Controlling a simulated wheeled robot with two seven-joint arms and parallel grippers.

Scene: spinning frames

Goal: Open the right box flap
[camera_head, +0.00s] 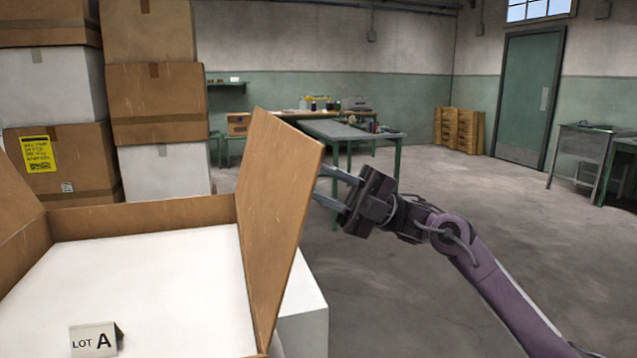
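The large box (145,213) stands at the lower left, with a pale surface inside its brown rim. Its right flap (280,200) stands raised, leaning slightly outward to the right. Another brown flap (15,200) shows at the left edge. My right gripper (322,182) is on the outer side of the right flap, fingers pointing left at its upper edge. The two fingers are apart with nothing seen between them. Their tips meet the flap's outline, and I cannot tell whether they touch it. My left gripper is not in view.
A "LOT A" card (94,340) stands in the box's front left. A white block (305,320) is beside the box at lower right. Stacked cartons (155,95) rise behind at left. Green tables (345,130) stand farther back. The floor (480,210) at right is clear.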

